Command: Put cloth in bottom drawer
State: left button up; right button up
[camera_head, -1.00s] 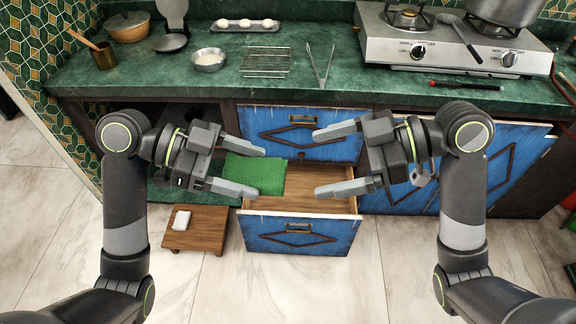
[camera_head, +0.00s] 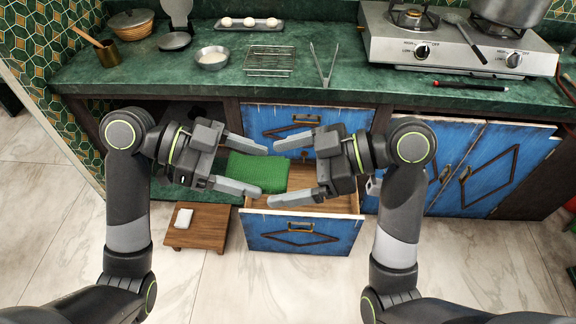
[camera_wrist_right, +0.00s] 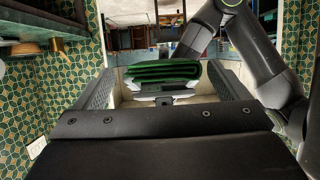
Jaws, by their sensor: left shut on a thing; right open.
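The green folded cloth (camera_head: 258,172) is held between the fingers of my left gripper (camera_head: 250,168), above the left part of the open bottom drawer (camera_head: 300,234). The bottom drawer is pulled out, with a blue front and a wooden inside partly covered by my right gripper. My right gripper (camera_head: 277,172) is open, with its fingertips near the cloth's right side. In the right wrist view the layered cloth (camera_wrist_right: 163,72) shows beyond and between the open right fingers (camera_wrist_right: 164,85); whether they touch it is unclear.
The closed upper blue drawer (camera_head: 290,120) is behind the grippers. The green counter (camera_head: 190,85) holds a wire rack (camera_head: 270,60), tongs (camera_head: 324,64), a bowl (camera_head: 212,57) and a gas hotplate (camera_head: 450,45). A small wooden stool (camera_head: 200,235) with a white block stands left of the drawer.

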jog(key=c, duration=1)
pick_arm(q)
jog(key=o, duration=1)
pick_arm(e)
jog(key=shift+c, duration=0.2)
